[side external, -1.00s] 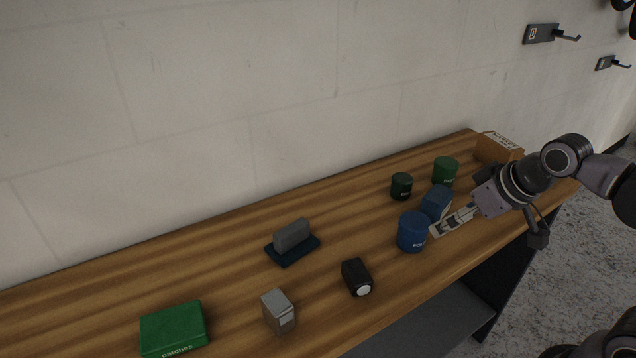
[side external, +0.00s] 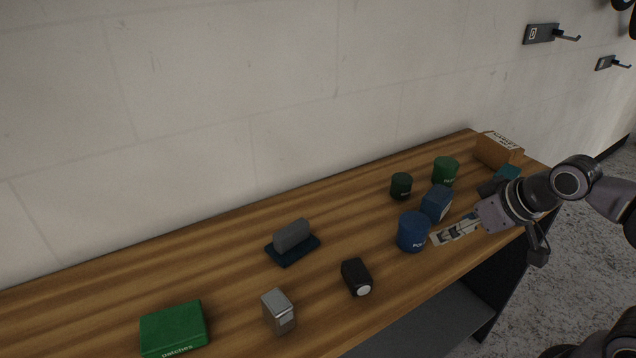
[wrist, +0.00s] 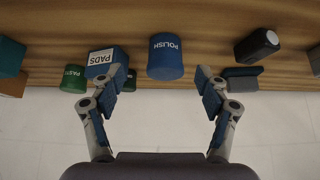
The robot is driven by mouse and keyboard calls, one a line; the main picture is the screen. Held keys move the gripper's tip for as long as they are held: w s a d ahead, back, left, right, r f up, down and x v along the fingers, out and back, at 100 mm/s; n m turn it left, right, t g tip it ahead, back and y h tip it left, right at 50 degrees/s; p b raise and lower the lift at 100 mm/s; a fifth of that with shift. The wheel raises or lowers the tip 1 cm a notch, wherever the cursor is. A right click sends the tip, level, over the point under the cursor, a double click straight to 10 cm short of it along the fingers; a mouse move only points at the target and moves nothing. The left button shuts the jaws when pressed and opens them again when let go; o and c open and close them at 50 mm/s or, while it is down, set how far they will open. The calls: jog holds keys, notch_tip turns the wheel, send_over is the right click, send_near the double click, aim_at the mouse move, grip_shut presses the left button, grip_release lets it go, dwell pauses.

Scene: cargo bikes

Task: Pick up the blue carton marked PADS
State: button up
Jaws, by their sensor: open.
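The blue carton marked PADS (side external: 437,203) stands on the wooden bench behind and right of the blue POLISH tin. In the wrist view the carton (wrist: 104,60) shows its white PADS label, left of the blue POLISH tin (wrist: 165,57). My gripper (side external: 458,231) is open at the near right side of the carton and tin in the side view. In the wrist view my gripper (wrist: 154,82) has its fingers spread wide. The left finger overlaps the carton's lower edge. The right finger is right of the POLISH tin. Nothing is between the pads; contact cannot be told.
A green tin (side external: 445,171) and a dark green tin (side external: 401,186) stand behind the carton. A cardboard box (side external: 498,150) and a teal object (side external: 508,173) are at the far right. A black cylinder (side external: 356,277) lies nearer left. The bench's back left is clear.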

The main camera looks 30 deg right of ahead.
jog(key=n+g+h, duration=0.4)
jog(key=n+g, duration=0.2)
jog(key=n, duration=1.5)
send_near(438, 195)
jog(key=f, duration=0.1)
jog(key=shift+n, duration=0.3)
jog(key=x, duration=0.5)
jog(key=shift+f, duration=0.35)
jog(key=shift+d+x, duration=0.15)
jog(key=shift+x, duration=1.1)
jog(key=shift+d+x, duration=0.2)
jog(key=shift+x, duration=1.1)
jog(key=shift+w+r, duration=0.15)
jog(key=shift+c, duration=0.3)
jog(key=c, duration=1.4)
